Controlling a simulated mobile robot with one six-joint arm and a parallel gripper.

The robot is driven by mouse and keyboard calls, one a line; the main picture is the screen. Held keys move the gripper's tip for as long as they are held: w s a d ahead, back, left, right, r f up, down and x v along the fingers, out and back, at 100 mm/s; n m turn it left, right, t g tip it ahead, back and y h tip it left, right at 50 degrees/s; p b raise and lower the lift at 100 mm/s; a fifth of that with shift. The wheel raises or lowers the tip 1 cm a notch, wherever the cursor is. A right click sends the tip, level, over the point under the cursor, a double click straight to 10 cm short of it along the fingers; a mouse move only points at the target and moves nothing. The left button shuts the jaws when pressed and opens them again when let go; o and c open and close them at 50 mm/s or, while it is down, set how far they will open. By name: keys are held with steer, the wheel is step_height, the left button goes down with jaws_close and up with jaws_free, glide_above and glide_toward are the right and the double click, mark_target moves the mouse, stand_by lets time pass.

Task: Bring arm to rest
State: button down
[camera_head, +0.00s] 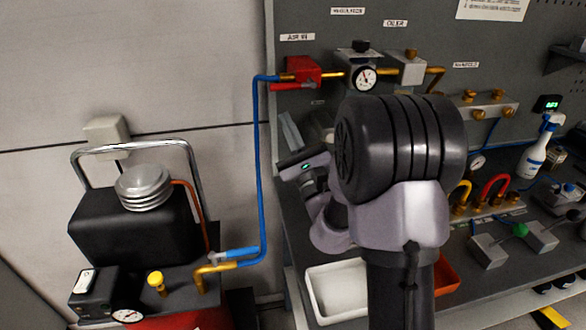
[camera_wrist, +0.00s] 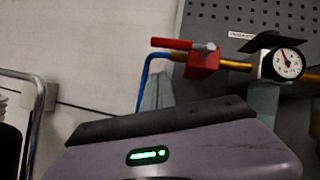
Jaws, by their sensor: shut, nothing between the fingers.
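My gripper (camera_head: 303,148) is at the middle of the head view, in front of the grey panel and below the red valve. Its housing with a green light also fills the lower part of the wrist view (camera_wrist: 165,150). The gripper is shut, with nothing held. My arm is folded, with its large dark joint nearest the head camera, and it hides part of the bench and panel. The fingertips are only partly seen.
A red valve (camera_head: 302,70) and a round gauge (camera_head: 365,78) sit on the panel (camera_head: 300,18). A blue hose (camera_head: 258,165) runs down to the compressor (camera_head: 130,235) at left. A white tray (camera_head: 335,290) and a spray bottle (camera_head: 540,150) are on the bench.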

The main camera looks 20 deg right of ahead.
steer(key=a+b+v, duration=0.2)
steer(key=b+v, duration=0.1)
steer(key=v, duration=0.7)
steer(key=s+a+r+n+g+y, duration=0.2)
steer(key=a+r+n+g+y, duration=0.2)
steer(key=a+n+y, duration=0.6)
steer(key=s+a+f+n+g+y, duration=0.1)
steer(key=s+a+n+g+y, duration=0.7)
steer(key=s+a+g, duration=0.45)
steer(key=s+a+f+n+g+h, duration=0.3)
steer(key=s+f+n+g+h, duration=0.4)
steer(key=s+f, duration=0.35)
steer(key=w+d+n+t+h, duration=0.1)
steer(key=d+t+h, duration=0.4)
steer(key=d+h, duration=0.5)
steer(key=w+d, duration=0.1)
steer(key=d, duration=0.2)
steer(key=shift+d+f, duration=0.35)
steer(key=shift+f, duration=0.05)
